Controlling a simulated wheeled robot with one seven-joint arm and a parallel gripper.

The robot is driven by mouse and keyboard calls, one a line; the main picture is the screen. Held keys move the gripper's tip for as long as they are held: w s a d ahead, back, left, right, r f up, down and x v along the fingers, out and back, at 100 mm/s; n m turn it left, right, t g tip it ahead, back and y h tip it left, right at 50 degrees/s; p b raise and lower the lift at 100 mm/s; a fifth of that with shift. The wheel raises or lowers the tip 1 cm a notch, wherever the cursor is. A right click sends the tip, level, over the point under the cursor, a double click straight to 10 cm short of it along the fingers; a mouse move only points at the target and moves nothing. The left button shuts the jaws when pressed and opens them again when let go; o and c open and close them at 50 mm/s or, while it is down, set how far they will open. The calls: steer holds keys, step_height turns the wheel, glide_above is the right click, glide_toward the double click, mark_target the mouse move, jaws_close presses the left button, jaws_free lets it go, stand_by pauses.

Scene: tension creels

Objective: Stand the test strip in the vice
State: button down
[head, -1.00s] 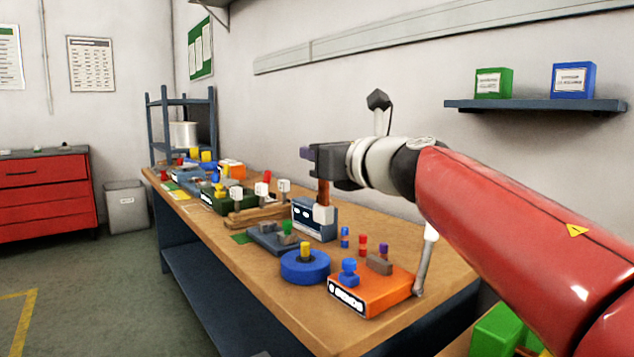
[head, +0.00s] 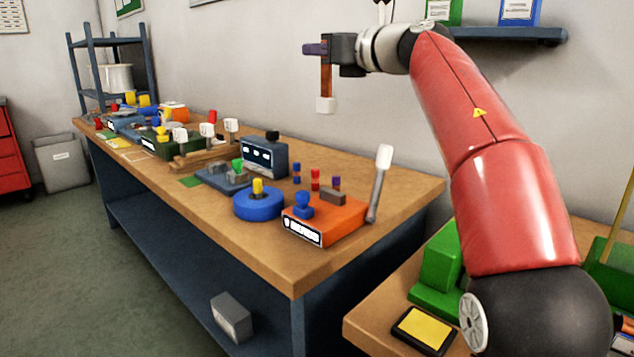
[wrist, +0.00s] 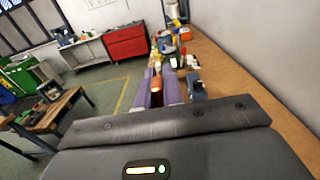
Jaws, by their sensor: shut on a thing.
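The test strip (head: 326,80), a thin brown strip with a white block (head: 325,105) at its lower end, hangs upright in the air. My gripper (head: 316,49) is shut on its upper end, high above the bench. In the wrist view the strip (wrist: 157,98) shows brownish between the purple fingers. A low dark grey fixture (head: 222,178) with grey blocks and a green knob lies on the bench, down and left of the strip. It may be the vice; I cannot tell for sure.
On the wooden bench (head: 250,240) stand a blue-grey display box (head: 264,157), a blue round spool (head: 258,204) and an orange unit (head: 325,222) with an upright lever (head: 378,183). Small coloured pegs stand behind it. A wall shelf (head: 508,36) is at upper right.

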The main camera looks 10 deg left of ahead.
step_height(320, 180, down, 19)
steer(key=b, duration=0.8)
steer(key=shift+b, duration=0.3)
steer(key=shift+f, duration=0.15)
steer(key=c, duration=1.5)
jaws_free()
steer(key=shift+c, duration=0.2)
steer(key=shift+r, duration=0.2)
steer(key=b+v, duration=0.1)
steer(key=v, duration=1.1)
steer(key=shift+b, duration=0.3)
